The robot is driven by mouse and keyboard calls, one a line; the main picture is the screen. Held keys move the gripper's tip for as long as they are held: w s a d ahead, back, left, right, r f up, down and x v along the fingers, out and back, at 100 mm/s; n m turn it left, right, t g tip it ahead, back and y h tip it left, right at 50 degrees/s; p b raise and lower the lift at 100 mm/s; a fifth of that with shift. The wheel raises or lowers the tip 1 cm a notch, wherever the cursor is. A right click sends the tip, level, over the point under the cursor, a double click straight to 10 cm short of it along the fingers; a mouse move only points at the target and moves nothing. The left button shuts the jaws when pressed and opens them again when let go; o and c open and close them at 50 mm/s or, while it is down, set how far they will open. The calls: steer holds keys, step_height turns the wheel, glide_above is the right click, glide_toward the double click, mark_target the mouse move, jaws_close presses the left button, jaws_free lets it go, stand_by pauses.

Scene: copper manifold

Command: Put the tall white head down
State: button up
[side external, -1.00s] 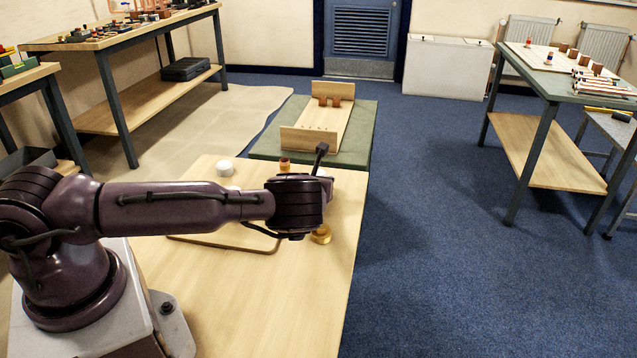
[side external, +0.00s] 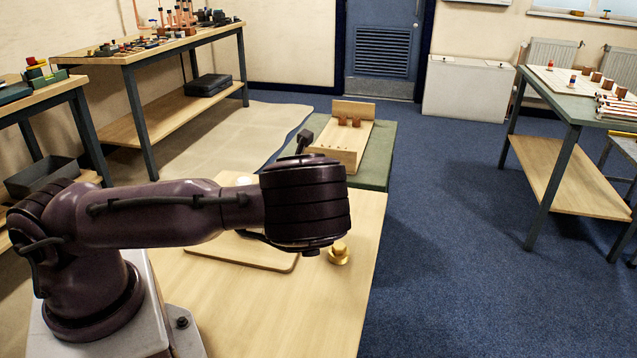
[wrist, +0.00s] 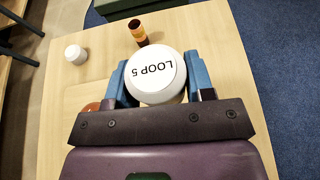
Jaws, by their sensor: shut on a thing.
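In the wrist view, a round white head marked "LOOP 5" (wrist: 157,72) sits between the blue fingers of my gripper (wrist: 158,82). The gripper is shut on it. Only its top and upper side show, so its height and what is below it are hidden. A second, smaller white head (wrist: 75,54) stands apart on the wooden table (wrist: 98,28), to the left; its top also shows behind my arm in the side view (side external: 243,181). In the side view, my wrist hides the fingers and the held head.
A brown-and-copper cylinder (wrist: 138,32) stands just beyond the held head. A copper-coloured piece (wrist: 90,107) shows partly beside the left finger. A brass fitting (side external: 339,254) stands near the table's right side. A thin wooden board (side external: 255,252) lies under my arm. The near tabletop is clear.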

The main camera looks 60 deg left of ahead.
steer(key=shift+s+d+r, duration=0.25)
steer(key=shift+s, duration=0.3)
steer(key=s+d+f+m+t+h, duration=0.1)
steer(key=s+d+f, duration=0.15)
steer(key=d, duration=0.35)
steer(key=s+d+f+m+t+h, duration=0.1)
steer(key=d+f, duration=0.3)
steer(key=d, duration=0.2)
steer(key=r+m+t+h, duration=0.1)
steer(key=m+h, duration=0.2)
glide_above(311, 313)
steer(key=shift+f, duration=3.6)
steer(key=o, duration=1)
steer(key=shift+f, duration=0.1)
steer(key=shift+c, duration=0.2)
steer(key=shift+v, duration=2.85)
